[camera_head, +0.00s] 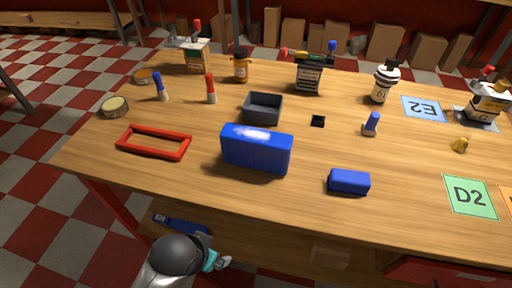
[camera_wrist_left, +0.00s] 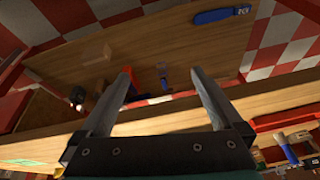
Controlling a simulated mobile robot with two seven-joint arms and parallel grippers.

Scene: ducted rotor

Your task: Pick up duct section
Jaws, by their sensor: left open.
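No part in view is marked as the duct section, and I cannot tell for certain which one it is. A red rectangular frame (camera_head: 154,142) lies flat near the left front of the table. A large blue block (camera_head: 257,148) stands to its right, and a dark grey open box (camera_head: 263,108) sits behind that block. My left gripper (camera_head: 222,262) is low in front of the table's front edge, below the tabletop. In the left wrist view its two fingers (camera_wrist_left: 161,72) are wide apart with nothing held between them. My right gripper is not in view.
The wooden table (camera_head: 220,195) also holds a small blue block (camera_head: 348,182), a green D2 card (camera_head: 470,196), a blue E2 card (camera_head: 424,109), and several bottles and markers. A blue tool (camera_head: 181,224) lies below the front edge. The front strip of tabletop is bare.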

